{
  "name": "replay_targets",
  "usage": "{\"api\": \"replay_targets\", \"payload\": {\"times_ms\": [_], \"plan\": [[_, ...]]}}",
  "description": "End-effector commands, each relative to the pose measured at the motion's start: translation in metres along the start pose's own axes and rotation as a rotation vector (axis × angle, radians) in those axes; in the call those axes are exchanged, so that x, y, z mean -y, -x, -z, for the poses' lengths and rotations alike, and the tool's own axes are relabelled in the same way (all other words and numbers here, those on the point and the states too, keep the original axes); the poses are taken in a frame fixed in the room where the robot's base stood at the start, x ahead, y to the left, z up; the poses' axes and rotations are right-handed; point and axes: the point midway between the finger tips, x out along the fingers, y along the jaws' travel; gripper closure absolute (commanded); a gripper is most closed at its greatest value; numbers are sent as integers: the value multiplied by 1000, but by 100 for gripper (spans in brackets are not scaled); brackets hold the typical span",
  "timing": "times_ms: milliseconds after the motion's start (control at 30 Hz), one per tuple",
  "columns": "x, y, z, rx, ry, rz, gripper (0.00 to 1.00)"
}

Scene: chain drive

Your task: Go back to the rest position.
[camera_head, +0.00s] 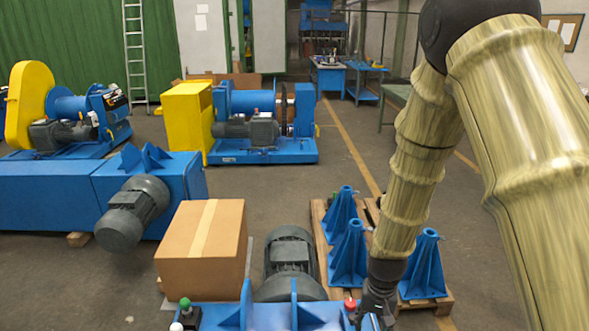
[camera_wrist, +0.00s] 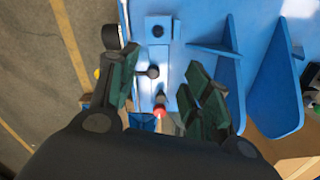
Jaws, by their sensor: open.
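My gripper (camera_head: 376,305) is low at the right end of a blue machine frame (camera_head: 270,317) in the head view. In the wrist view my gripper (camera_wrist: 158,72) has its two green-padded fingers spread apart over the blue surface (camera_wrist: 195,22), with no object held between them. A red-topped knob (camera_head: 350,304) stands beside the gripper in the head view. I cannot tell whether the fingers touch anything.
A cardboard box (camera_head: 203,248) and a grey motor (camera_head: 290,262) stand behind the frame. A green knob (camera_head: 185,303) is at its left end. Blue stands (camera_head: 347,254) on a pallet are close behind my arm. Upright blue ribs (camera_wrist: 279,80) rise right of my fingers. Open floor lies beyond.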

Motion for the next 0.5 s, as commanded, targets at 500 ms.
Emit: {"api": "replay_targets", "payload": {"times_ms": [500], "plan": [[-37,-143,-78,8,79,-12,51]]}}
